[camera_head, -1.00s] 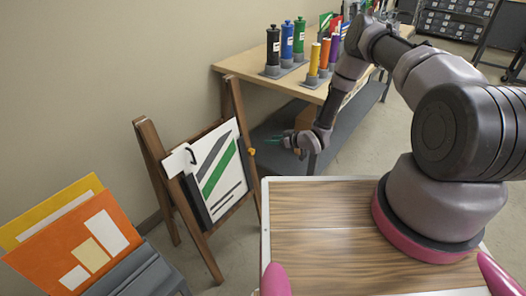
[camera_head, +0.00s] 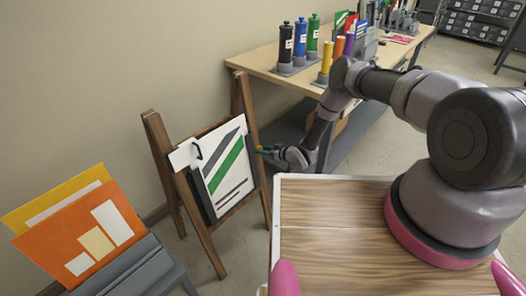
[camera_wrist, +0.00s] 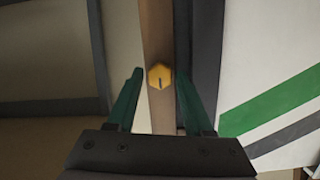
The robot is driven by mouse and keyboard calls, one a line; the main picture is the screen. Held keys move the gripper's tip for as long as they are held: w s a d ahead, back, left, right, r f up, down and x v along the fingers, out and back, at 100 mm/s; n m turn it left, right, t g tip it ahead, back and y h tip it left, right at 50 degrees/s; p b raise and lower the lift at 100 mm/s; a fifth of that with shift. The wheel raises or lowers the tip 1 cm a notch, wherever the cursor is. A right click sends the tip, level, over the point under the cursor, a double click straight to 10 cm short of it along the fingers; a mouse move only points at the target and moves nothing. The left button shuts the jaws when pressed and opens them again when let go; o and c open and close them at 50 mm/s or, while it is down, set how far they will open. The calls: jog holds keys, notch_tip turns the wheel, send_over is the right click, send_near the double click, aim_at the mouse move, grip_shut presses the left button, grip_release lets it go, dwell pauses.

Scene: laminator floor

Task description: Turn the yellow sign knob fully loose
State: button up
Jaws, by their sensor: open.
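The yellow knob (camera_wrist: 160,77) is six-sided with a short dark slot mark. In the wrist view it sits on the wooden upright, between and just beyond the two green fingertips. My gripper (camera_wrist: 158,82) is open and empty, with a finger on each side of the knob. In the head view my gripper (camera_head: 262,150) is at the right edge of the sign (camera_head: 222,172), and the knob there is hidden or too small to tell apart. The sign is a white board with green and grey stripes on a wooden easel (camera_head: 162,135).
A workbench (camera_head: 262,60) with several coloured bottles stands behind my arm. A grey rack (camera_head: 140,272) with orange and yellow folders (camera_head: 85,235) is at the lower left. A wood-topped surface (camera_head: 335,225) lies in front, clear on its left part.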

jog(key=shift+w+a+f, duration=0.1)
jog(key=shift+w+a, duration=0.05)
jog(key=shift+a, duration=0.1)
grip_shut()
